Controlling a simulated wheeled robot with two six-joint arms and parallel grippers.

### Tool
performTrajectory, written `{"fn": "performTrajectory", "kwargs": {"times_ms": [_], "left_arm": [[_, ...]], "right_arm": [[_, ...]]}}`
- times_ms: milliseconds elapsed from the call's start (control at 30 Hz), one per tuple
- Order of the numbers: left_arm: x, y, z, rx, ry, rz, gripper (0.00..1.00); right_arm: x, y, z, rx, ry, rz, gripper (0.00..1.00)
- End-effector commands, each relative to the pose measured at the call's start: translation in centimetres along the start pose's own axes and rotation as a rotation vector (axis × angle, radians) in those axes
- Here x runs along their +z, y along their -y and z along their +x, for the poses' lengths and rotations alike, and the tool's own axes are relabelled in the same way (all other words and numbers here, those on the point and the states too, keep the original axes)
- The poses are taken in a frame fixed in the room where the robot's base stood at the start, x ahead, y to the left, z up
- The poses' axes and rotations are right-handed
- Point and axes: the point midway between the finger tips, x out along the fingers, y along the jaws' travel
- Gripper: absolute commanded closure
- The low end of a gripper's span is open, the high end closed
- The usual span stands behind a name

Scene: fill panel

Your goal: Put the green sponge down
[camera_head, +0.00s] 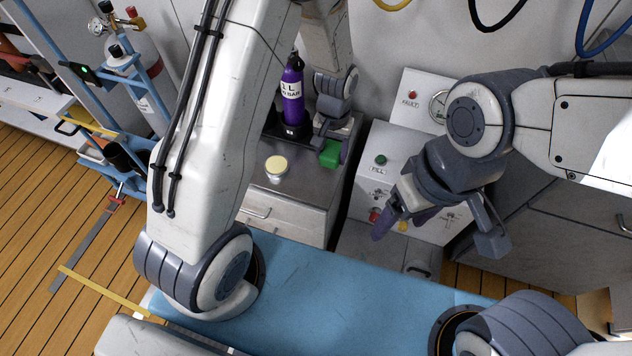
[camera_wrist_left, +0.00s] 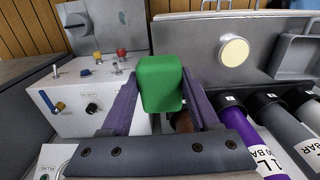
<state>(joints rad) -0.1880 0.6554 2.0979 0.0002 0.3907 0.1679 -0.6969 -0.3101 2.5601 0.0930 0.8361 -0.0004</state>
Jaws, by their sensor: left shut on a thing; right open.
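The green sponge (camera_head: 330,153) is a small block near the right edge of the grey cabinet top (camera_head: 252,190). My left gripper (camera_head: 328,150) is shut on it from behind. In the left wrist view the sponge (camera_wrist_left: 160,83) sits between the two purple-grey fingers (camera_wrist_left: 160,103). I cannot tell whether its underside touches the cabinet top. My right gripper (camera_head: 440,236) is open and empty, in front of the fill panel (camera_head: 410,165).
A round cream-topped item (camera_head: 276,167) stands on the cabinet top left of the sponge. A purple cylinder (camera_head: 292,97) stands upright behind it. A blue surface (camera_head: 330,290) lies in front.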

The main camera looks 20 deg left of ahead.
Motion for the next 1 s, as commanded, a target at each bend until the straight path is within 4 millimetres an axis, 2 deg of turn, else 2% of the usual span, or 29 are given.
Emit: {"fn": "performTrajectory", "kwargs": {"times_ms": [33,100,200,267,367,700,833,1000], "left_arm": [[0.1,-1.4,2.0,-0.001,0.005,0.012,0.9],[0.1,-2.8,3.7,-0.001,0.004,0.014,0.9],[0.1,-3.9,5.1,0.0,0.001,0.014,0.9],[0.1,-3.7,5.8,0.0,0.001,0.012,0.9],[0.1,-2.1,6.9,0.0,0.001,0.007,0.9],[-0.3,5.4,11.4,0.0,0.001,0.008,0.9],[-0.4,6.8,12.2,0.0,-0.001,0.011,0.9],[-0.4,7.3,12.9,0.0,0.0,0.014,0.9]], "right_arm": [[0.0,0.0,0.6,0.0,0.0,0.0,0.23],[0.1,-0.1,0.9,0.0,0.0,0.0,0.23],[0.1,-0.1,1.1,0.0,0.0,0.0,0.23],[0.1,-0.1,1.2,0.0,0.0,0.0,0.23],[0.1,-0.1,1.6,0.0,0.0,0.0,0.23],[0.1,-0.2,3.0,0.0,0.0,0.0,0.23],[0.2,-0.2,3.2,0.0,0.0,0.0,0.23],[0.2,-0.2,3.5,0.0,0.0,0.0,0.23]]}}
